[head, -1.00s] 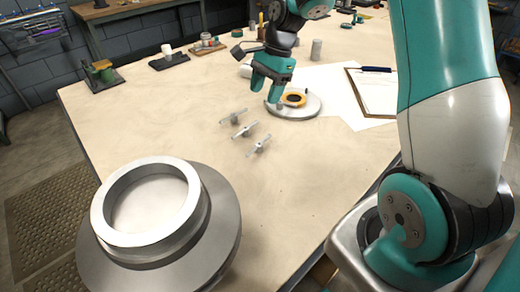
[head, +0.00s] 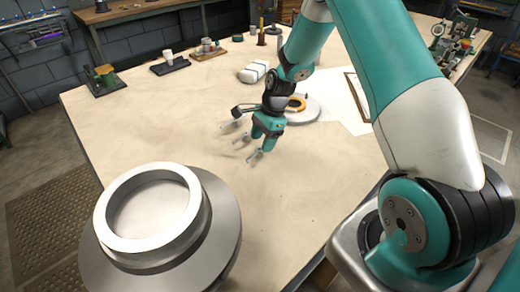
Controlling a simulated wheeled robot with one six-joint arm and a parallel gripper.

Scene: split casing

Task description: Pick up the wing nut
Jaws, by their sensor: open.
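Three small grey wing nuts lie in a slanting row on the pale worktable in the head view: a far one (head: 229,123), a middle one (head: 241,138) and a near one (head: 254,156). My gripper (head: 262,143) points down close to the right side of the row, beside the middle and near nuts. Its fingers are apart and I see nothing held between them. Part of the far nut is close behind my wrist camera or bracket. I cannot tell the exact height of the fingertips above the table.
A large grey flanged casing (head: 225,222) stands at the front left. A round plate (head: 312,108) with an orange ring (head: 298,102) lies just behind my gripper. The table's left-middle area is clear.

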